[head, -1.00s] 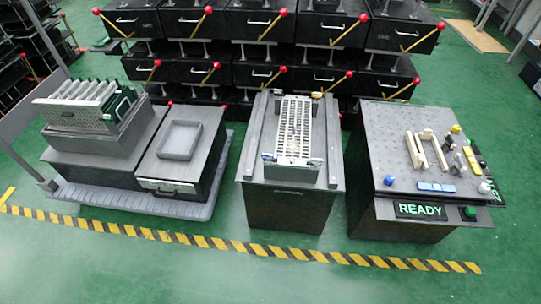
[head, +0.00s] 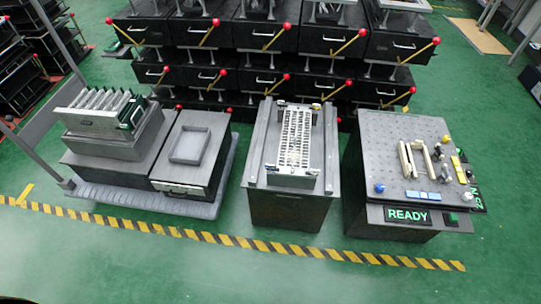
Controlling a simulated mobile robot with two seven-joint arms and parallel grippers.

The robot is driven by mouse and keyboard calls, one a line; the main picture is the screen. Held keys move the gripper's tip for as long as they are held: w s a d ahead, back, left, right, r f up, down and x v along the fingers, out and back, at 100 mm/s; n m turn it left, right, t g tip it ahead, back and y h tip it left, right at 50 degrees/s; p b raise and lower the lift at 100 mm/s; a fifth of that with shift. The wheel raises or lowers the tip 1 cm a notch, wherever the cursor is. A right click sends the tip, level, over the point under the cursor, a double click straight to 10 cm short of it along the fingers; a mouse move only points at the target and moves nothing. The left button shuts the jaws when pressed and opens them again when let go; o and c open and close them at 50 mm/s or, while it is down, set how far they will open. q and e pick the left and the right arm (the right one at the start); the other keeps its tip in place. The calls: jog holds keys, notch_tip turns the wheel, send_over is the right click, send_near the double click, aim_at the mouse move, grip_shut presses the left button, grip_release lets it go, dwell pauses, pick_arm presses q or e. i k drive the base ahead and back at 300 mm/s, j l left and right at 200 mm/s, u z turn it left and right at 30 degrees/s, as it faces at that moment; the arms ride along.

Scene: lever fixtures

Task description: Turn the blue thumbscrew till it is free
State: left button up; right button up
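A small blue knob (head: 379,188) stands at the front left corner of the grey perforated plate (head: 385,150) on the right-hand station. It looks like the blue thumbscrew, but it is too small to tell its thread or how far it is turned. A yellow knob (head: 446,139) sits at the plate's back right, and a pale knob (head: 467,196) at its front right. Cream upright parts (head: 407,160) and a blue block (head: 420,195) are also on the plate. Neither of my grippers is in view.
A middle station (head: 248,190) carries a slotted white fixture. A cart (head: 190,205) on the left holds a rack and a grey tray (head: 190,146). Black drawer units with red-knobbed levers fill the back. Green floor in front is clear, crossed by yellow-black tape (head: 260,246).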

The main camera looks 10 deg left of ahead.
aim_at(269, 167)
jog(key=i+l, duration=0.1)
jog(key=i, duration=0.35)
jog(key=i+l, duration=0.1)
jog(key=i, duration=0.35)
jog(key=u, duration=0.05)
